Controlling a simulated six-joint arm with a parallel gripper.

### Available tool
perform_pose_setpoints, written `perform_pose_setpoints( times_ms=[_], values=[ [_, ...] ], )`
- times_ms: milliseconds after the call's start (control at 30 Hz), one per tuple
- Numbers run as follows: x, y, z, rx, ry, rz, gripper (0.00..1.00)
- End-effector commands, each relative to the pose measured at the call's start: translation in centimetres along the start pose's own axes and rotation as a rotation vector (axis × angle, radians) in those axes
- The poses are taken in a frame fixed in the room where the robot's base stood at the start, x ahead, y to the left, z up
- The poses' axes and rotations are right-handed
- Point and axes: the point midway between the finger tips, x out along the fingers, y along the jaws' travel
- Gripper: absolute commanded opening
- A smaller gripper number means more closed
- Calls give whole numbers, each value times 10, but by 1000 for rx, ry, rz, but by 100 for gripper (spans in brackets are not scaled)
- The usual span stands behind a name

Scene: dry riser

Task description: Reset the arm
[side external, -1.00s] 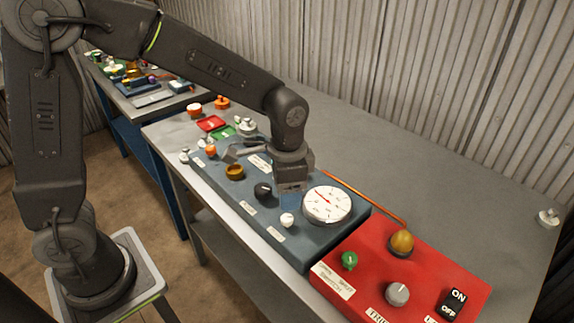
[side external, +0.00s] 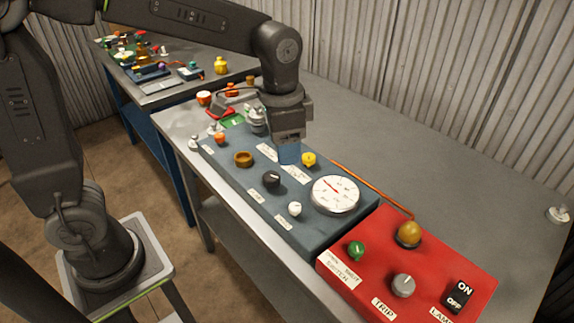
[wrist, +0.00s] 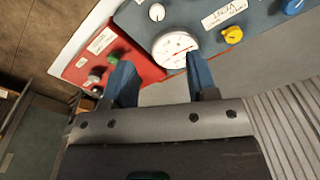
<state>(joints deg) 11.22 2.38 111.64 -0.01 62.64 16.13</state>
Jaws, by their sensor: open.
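My gripper (side external: 289,150) hangs above the blue-grey panel (side external: 222,188), pointing down, behind the black knob and left of the white dial gauge (side external: 335,194). In the wrist view the two blue fingers of my gripper (wrist: 162,85) stand wide apart with nothing between them. The gauge (wrist: 175,48) shows beyond the fingers, and a yellow knob (wrist: 232,34) shows right of them. The yellow knob also shows beside the gripper in the side view (side external: 309,159). The gripper appears clear of the panel parts, though its exact height is hard to tell.
A red panel (side external: 380,270) with a green knob (side external: 356,250), grey knob (side external: 403,285), amber lamp (side external: 409,233) and ON/OFF rocker (side external: 458,296) adjoins the blue one. A copper-coloured rod (side external: 375,189) lies behind. The grey bench (side external: 440,170) is mostly clear at the back right.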

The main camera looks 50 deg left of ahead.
Motion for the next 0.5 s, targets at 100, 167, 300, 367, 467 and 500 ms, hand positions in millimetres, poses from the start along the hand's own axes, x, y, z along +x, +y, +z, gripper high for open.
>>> perform_pose_setpoints(
  times_ms=[100,167,300,367,467,500],
  values=[
    [-24,-5,34,-98,92,-29,53],
    [-32,-6,52,-153,139,-43,53],
    [-43,-5,93,-277,248,-73,53],
    [-44,-4,108,-324,292,-84,53],
    [-43,-2,128,-391,353,-99,53],
    [-42,-1,134,-411,372,-104,53]
  ],
)
